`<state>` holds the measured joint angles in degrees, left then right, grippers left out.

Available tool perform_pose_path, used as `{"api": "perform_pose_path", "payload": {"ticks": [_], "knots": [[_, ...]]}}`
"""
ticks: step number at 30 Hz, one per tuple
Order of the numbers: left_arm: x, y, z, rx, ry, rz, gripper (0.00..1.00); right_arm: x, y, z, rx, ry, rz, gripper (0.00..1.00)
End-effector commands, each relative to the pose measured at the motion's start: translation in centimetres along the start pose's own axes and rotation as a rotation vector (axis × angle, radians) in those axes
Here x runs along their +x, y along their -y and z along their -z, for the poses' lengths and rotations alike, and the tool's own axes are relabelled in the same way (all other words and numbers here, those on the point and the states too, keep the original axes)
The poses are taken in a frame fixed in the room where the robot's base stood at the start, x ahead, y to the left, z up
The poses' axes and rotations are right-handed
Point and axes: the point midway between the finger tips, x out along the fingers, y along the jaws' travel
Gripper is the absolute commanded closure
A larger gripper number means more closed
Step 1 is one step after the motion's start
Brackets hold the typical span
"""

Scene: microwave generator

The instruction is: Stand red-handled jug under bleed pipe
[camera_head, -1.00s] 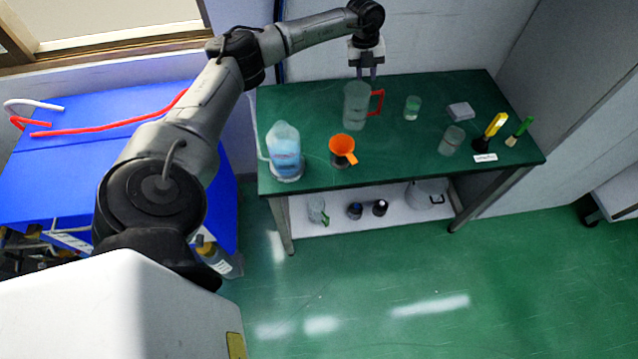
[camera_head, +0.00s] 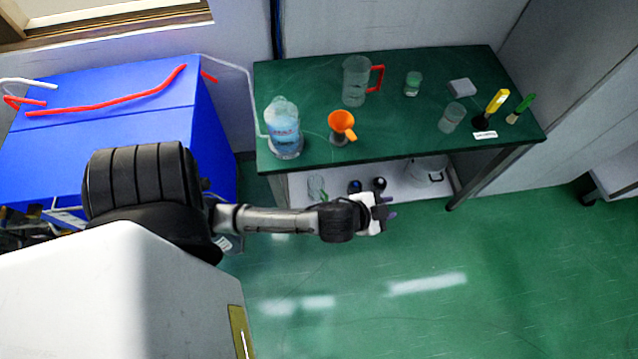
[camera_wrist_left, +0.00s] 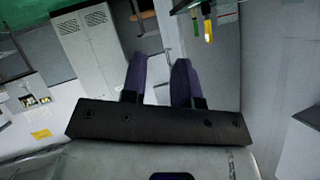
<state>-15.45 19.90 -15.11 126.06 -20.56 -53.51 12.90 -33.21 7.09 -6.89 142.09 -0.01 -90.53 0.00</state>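The red-handled jug (camera_head: 355,82) is a clear jug standing upright at the back of the green table, its red handle (camera_head: 377,78) facing right. My left gripper (camera_head: 389,207) is in front of the table's front edge, well apart from the jug. In the left wrist view its two dark purple fingers (camera_wrist_left: 158,82) are spread with nothing between them. A thin pale pipe (camera_head: 243,76) runs from behind the blue cabinet toward the table; I cannot tell whether it is the bleed pipe. My right gripper is out of view.
On the green table (camera_head: 400,135) stand a jug of blue liquid (camera_head: 284,128), an orange funnel (camera_head: 341,123), beakers (camera_head: 452,117) and brushes (camera_head: 494,104). The blue cabinet (camera_head: 130,125) carries red tubing. The lower shelf holds bottles and a pot. Green floor in front is clear.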

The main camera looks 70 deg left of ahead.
Motion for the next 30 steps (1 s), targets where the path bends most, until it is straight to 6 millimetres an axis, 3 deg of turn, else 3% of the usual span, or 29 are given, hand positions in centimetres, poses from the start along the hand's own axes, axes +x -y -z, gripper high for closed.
{"api": "perform_pose_path", "payload": {"ticks": [1, 3, 6, 11, 12, 15, 30], "knots": [[-2.1, -1.1, -2.3, -0.055, 0.122, -0.038, 0.72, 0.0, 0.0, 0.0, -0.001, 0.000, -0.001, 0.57], [-4.9, -2.3, -4.9, -0.102, 0.274, -0.095, 0.72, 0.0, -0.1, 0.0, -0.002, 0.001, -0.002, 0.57], [-8.6, -3.9, -7.7, -0.146, 0.448, -0.181, 0.72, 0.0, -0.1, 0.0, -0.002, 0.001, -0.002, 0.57], [-12.9, -5.4, -9.9, -0.177, 0.617, -0.288, 0.72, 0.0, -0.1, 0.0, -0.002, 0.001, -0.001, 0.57], [-13.6, -5.6, -10.2, -0.181, 0.642, -0.304, 0.68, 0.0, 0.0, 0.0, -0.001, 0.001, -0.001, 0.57], [-14.6, -5.9, -10.6, -0.185, 0.678, -0.332, 0.62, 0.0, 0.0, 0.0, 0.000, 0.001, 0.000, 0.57], [-14.6, -6.0, -10.7, -0.185, 0.682, -0.336, 0.62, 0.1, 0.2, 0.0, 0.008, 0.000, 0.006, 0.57]]}}
